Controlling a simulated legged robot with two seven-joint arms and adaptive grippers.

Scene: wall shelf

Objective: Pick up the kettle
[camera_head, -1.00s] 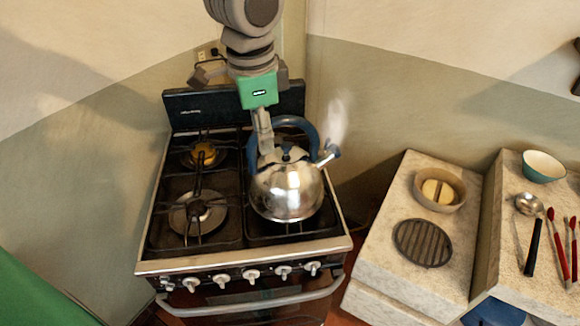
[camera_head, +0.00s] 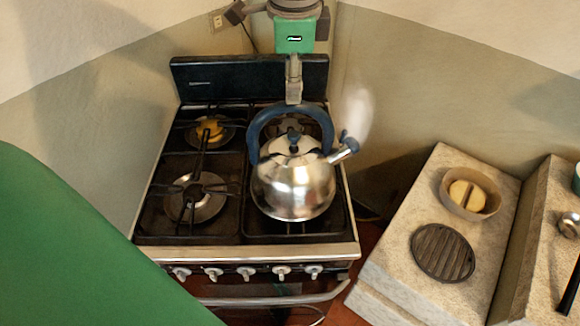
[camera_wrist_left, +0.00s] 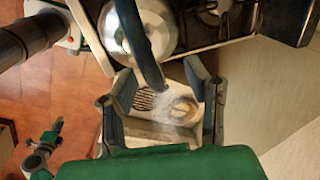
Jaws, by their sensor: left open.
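The shiny steel kettle (camera_head: 293,185) stands on the front right burner of the stove, with steam rising from its spout. Its dark blue arched handle (camera_head: 262,122) stands up over the lid. My left gripper (camera_head: 293,92) is at the top of the handle, with its finger seen edge-on. In the left wrist view the gripper (camera_wrist_left: 160,75) is open, its two fingers spread apart. The blue handle (camera_wrist_left: 138,40) reaches in between the fingers, and the kettle body (camera_wrist_left: 155,22) lies beyond it. Whether a finger touches the handle is unclear.
The black stove (camera_head: 250,66) has a raised back panel and several burners. A stone counter (camera_head: 400,265) at the right holds a bowl (camera_head: 470,193) and a round dark grate (camera_head: 443,252). A large green shape covers the lower left.

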